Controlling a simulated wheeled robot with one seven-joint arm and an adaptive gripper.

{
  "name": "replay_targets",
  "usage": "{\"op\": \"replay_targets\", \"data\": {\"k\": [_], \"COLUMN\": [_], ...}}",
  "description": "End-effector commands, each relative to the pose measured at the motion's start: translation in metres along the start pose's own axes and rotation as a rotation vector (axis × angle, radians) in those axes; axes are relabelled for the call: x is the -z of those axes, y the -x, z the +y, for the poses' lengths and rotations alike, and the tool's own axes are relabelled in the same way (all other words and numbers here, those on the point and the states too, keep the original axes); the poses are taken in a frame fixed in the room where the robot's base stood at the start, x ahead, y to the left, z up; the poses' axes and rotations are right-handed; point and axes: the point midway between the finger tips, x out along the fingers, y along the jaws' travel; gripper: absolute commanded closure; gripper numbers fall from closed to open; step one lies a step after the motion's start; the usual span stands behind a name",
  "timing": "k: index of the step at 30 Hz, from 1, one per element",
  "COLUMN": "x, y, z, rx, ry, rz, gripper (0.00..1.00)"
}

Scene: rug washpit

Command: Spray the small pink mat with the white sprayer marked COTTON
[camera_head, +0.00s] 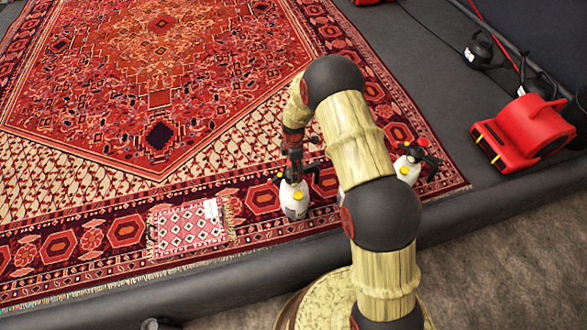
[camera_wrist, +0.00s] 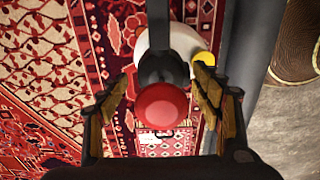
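A white sprayer (camera_head: 294,200) with a dark pump top and a yellow cap stands on the large red rug, right of the small pink mat (camera_head: 188,227). Its marking is not readable. My gripper (camera_head: 293,168) is directly above it, pointing down. In the wrist view, my gripper (camera_wrist: 162,88) is open, its fingers either side of the sprayer's red knob (camera_wrist: 161,105) and black handle, with small gaps. The white body (camera_wrist: 150,43) shows beyond. The pink mat (camera_wrist: 165,147) shows at the bottom, with a white tag. A second white sprayer (camera_head: 407,169) stands to the right, partly behind my arm.
The large patterned rug (camera_head: 110,110) covers most of the floor. A red blower (camera_head: 525,132) and a dark pump-like object (camera_head: 480,50) stand on the grey floor to the right. A dark raised edge (camera_head: 240,268) runs along the near side of the rug.

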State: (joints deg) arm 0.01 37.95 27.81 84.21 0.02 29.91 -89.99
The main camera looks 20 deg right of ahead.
Motion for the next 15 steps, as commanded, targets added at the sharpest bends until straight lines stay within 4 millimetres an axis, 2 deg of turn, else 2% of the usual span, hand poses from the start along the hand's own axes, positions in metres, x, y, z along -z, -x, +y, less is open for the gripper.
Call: {"op": "replay_targets", "data": {"k": [4, 11, 15], "x": [0.0000, 0.0000, 0.0000], "y": [-0.0006, -0.0030, 0.0032], "z": [-0.0006, -0.0031, -0.0016], "rx": [0.001, 0.006, 0.003], "ry": [0.000, 0.000, 0.000], "rz": [0.000, 0.000, 0.000], "gripper": [0.26, 0.26, 0.26]}}
